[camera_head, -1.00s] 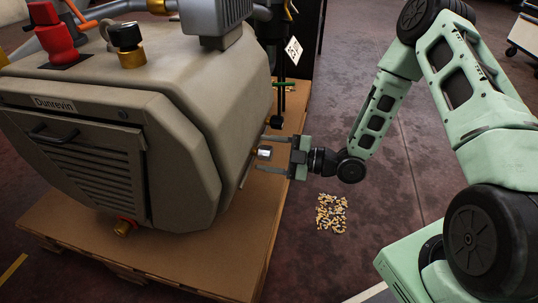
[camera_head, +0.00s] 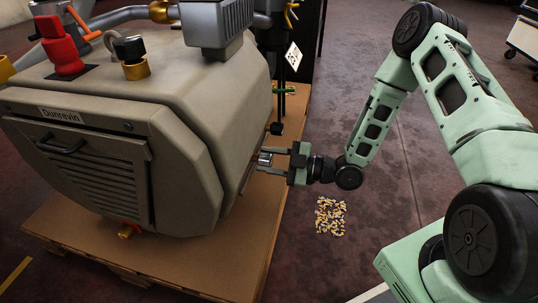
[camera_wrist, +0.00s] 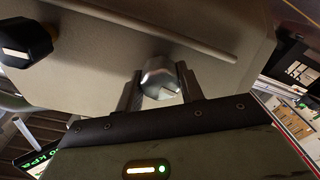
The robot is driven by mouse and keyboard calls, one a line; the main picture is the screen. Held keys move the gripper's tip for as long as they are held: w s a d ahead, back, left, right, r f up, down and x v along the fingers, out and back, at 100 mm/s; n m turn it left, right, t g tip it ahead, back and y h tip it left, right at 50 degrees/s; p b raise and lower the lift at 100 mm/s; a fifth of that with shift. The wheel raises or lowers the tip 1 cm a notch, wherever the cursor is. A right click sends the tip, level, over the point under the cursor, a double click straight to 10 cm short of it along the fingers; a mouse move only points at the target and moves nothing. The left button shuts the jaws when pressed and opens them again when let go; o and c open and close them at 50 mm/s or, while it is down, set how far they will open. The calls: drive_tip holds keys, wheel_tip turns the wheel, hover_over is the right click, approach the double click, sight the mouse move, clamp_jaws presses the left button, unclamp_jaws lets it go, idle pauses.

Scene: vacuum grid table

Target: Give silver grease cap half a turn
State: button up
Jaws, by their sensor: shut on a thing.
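The silver grease cap (camera_wrist: 160,78) sticks out from the side of the grey-beige pump housing marked Dunrevin (camera_head: 110,125). In the head view the cap (camera_head: 265,158) is small and partly hidden between the fingers. My gripper (camera_head: 270,160) reaches in from the right, level with the cap. In the wrist view one finger of my gripper (camera_wrist: 160,92) lies on each side of the cap, and the gripper is shut on it. The cap's rounded end and a flat facet show between the fingers.
The housing stands on a wooden pallet (camera_head: 225,262). A red knob (camera_head: 63,50) and a black-and-brass knob (camera_head: 130,58) are on top. A patch of small scattered bits (camera_head: 330,216) lies on the floor, which is otherwise clear there.

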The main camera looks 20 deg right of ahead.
drive_tip(key=m+p, duration=0.3)
drive_tip(key=m, duration=0.1)
drive_tip(key=shift+r+m, duration=0.15)
drive_tip(key=shift+m, duration=0.25)
drive_tip(key=m+p, duration=0.3)
drive_tip(key=shift+m, duration=0.4)
drive_tip(key=m+p, duration=0.2)
drive_tip(key=m, duration=0.2)
drive_tip(key=shift+m, duration=0.3)
drive_tip(key=m, duration=0.2)
drive_tip(key=m+p, duration=0.1)
drive_tip(key=shift+f+m+t, duration=0.2)
drive_tip(key=shift+m+t, duration=0.1)
drive_tip(key=shift+m, duration=0.1)
drive_tip(key=m+p, duration=0.1)
drive_tip(key=m, duration=0.3)
drive_tip(key=shift+m, duration=0.3)
drive_tip(key=m, duration=0.3)
drive_tip(key=shift+f+m, duration=0.1)
drive_tip(key=shift+m, duration=0.3)
drive_tip(key=m, duration=0.4)
drive_tip(key=shift+m+h, duration=0.3)
drive_tip(key=shift+m, duration=1.9)
drive_tip(key=shift+s, duration=0.1)
